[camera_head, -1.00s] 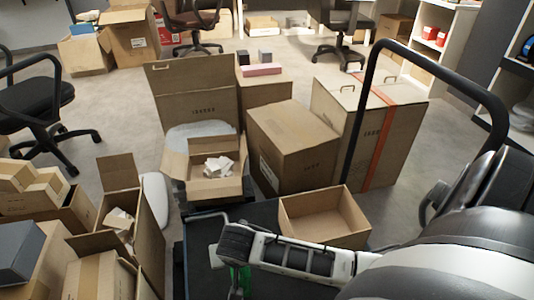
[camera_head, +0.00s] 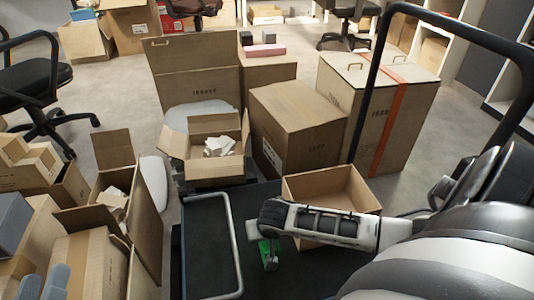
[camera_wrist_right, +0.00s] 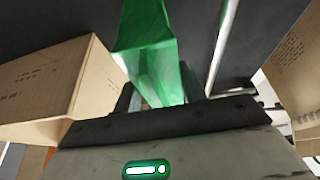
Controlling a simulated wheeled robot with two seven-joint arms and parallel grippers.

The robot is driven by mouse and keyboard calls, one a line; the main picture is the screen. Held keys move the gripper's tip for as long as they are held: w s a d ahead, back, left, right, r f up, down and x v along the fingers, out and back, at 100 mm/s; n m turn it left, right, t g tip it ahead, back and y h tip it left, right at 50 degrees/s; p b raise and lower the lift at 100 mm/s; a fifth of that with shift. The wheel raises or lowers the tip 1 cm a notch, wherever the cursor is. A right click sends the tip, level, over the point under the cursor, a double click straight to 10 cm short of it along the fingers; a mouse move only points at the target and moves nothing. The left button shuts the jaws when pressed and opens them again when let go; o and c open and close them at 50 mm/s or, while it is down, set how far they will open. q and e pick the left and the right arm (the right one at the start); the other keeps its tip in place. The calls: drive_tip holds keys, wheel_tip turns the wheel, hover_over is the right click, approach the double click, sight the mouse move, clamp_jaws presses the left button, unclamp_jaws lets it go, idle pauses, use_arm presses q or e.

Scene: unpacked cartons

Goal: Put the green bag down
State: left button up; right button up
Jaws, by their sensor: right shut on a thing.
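The green bag (camera_head: 265,250) hangs under the end of my right arm in the head view, above the black platform (camera_head: 205,225). My right gripper (camera_head: 271,256) is shut on it; the wrist hides most of the bag there. In the right wrist view the green bag (camera_wrist_right: 150,55) sits between the fingers of my right gripper (camera_wrist_right: 158,92) and fills the space between them. I cannot tell whether its far end touches the platform.
An open empty carton (camera_head: 335,190) stands on the platform beside my right arm. A metal rail (camera_head: 237,245) rises left of the bag. Large cartons (camera_head: 295,130) stand behind. Open cartons (camera_head: 145,235) crowd the left. The platform's left part is bare.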

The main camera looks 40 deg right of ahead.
drive_tip(key=o, duration=1)
drive_tip(key=shift+f, duration=0.1)
drive_tip(key=shift+o, duration=0.2)
drive_tip(key=shift+r, duration=0.3)
drive_tip(key=p+v, duration=0.2)
drive_tip(key=v, duration=0.1)
drive_tip(key=p+v, duration=0.4)
drive_tip(key=v, duration=0.3)
drive_tip(key=shift+s+r, duration=0.2)
drive_tip(key=shift+r, duration=0.15)
use_arm(q)
drive_tip(key=shift+s+a+f+m+g+y+p, duration=0.15)
drive_tip(key=shift+s+f+g+y, duration=0.1)
drive_tip(key=shift+f+g+y, duration=0.25)
drive_tip(key=shift+s+a+f+m+g+y+p, duration=0.15)
drive_tip(key=shift+s+f+g+y, duration=0.15)
drive_tip(key=shift+f+g, duration=0.25)
drive_tip(key=shift+s+a+f+m+g+y+p, duration=0.1)
drive_tip(key=shift+s+a+f+g+y, duration=0.1)
drive_tip(key=shift+f+g+y, duration=0.3)
use_arm(e)
drive_tip(key=shift+s+a+r, duration=0.2)
drive_tip(key=shift+r, duration=0.25)
use_arm(q)
drive_tip(key=shift+f, duration=0.1)
